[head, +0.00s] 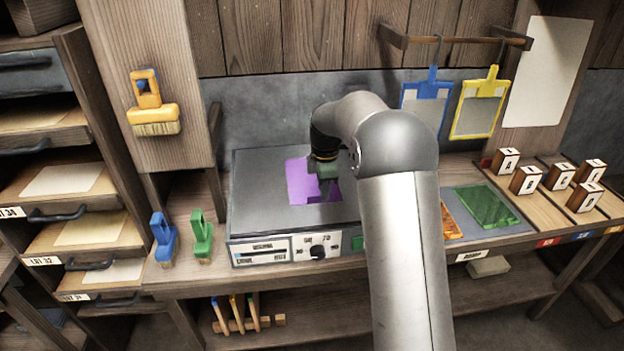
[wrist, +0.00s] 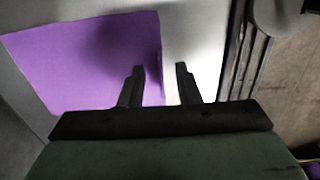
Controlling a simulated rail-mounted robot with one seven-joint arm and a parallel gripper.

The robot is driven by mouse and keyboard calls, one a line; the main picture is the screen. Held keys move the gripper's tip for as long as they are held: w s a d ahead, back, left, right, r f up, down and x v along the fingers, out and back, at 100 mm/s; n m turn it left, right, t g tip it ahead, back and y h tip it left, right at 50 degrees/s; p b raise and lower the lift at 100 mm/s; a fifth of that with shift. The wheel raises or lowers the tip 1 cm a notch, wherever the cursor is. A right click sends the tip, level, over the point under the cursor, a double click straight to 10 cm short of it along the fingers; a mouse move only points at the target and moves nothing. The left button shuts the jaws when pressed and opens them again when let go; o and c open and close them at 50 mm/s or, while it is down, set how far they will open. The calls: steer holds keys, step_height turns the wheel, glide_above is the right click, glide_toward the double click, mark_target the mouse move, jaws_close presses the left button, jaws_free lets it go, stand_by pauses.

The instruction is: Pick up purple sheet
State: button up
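The purple sheet (head: 300,183) lies flat on the top of a grey box-shaped machine (head: 257,197). My gripper (head: 326,188) is over the sheet's right part in the head view, and my arm hides some of the machine. In the wrist view the purple sheet (wrist: 85,62) fills the upper left. I cannot tell whether the fingers touch the surface.
The machine has a knob (head: 318,252) on its front. A blue brush (head: 163,240) and a green brush (head: 201,238) stand to its left. An orange sheet (head: 450,222), a green sheet (head: 487,206) and several lettered blocks are to the right. Framed screens hang from a rail (head: 455,40).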

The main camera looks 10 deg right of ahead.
step_height(320, 180, down, 2)
steer(key=shift+f, duration=0.2)
jaws_close()
steer(key=shift+w+r, duration=0.1)
steer(key=shift+r, duration=0.5)
steer(key=shift+s+r, duration=0.25)
steer(key=shift+r, duration=1)
steer(key=s+a+r+b, duration=0.1)
steer(key=s+r+b, duration=0.2)
steer(key=s+r, duration=0.6)
steer(key=s, duration=0.4)
steer(key=shift+s+a+r+b, duration=0.15)
steer(key=shift+s+a+b, duration=0.1)
steer(key=shift+a+b, duration=0.15)
